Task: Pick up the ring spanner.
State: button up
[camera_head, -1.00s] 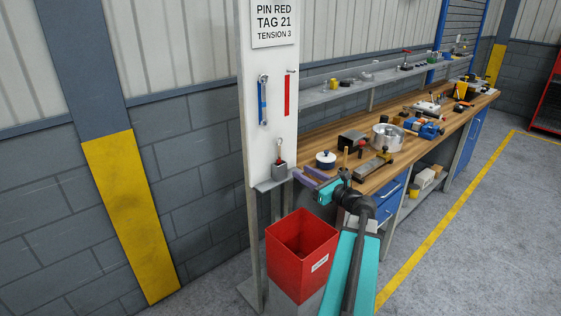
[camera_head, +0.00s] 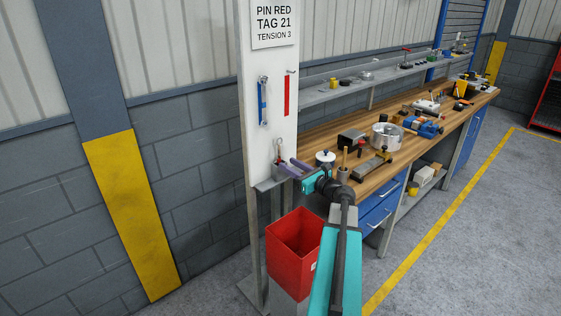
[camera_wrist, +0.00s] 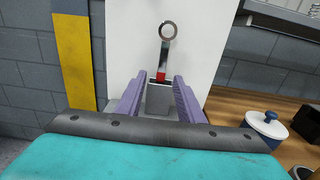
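The ring spanner (camera_wrist: 166,50) stands upright, ring end up, in a grey holder (camera_wrist: 158,103) on the white board. It has a metal shank and a red section low down. In the head view the spanner (camera_head: 278,145) is small and partly hidden by my fingers. My gripper (camera_head: 288,166) has purple fingers and points at the holder. In the wrist view my gripper (camera_wrist: 157,86) is open, one finger on each side of the holder and lower spanner. Nothing is held. Whether the fingers touch the holder I cannot tell.
A red bin (camera_head: 296,240) stands below my arm. A blue-handled tool (camera_head: 263,102) and a red strip (camera_head: 287,96) are on the white board (camera_head: 268,60). The wooden workbench (camera_head: 375,180) on the right carries a lidded pot (camera_head: 326,158) and several tools.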

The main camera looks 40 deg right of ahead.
aim_at(279, 158)
jog(key=shift+w+d+p, duration=0.2)
jog(key=shift+w+p, duration=0.35)
jog(key=shift+w, duration=0.75)
jog(key=shift+w+d+p, duration=0.15)
jog(key=shift+w+p, duration=0.4)
jog(key=shift+w, duration=0.7)
grip_shut()
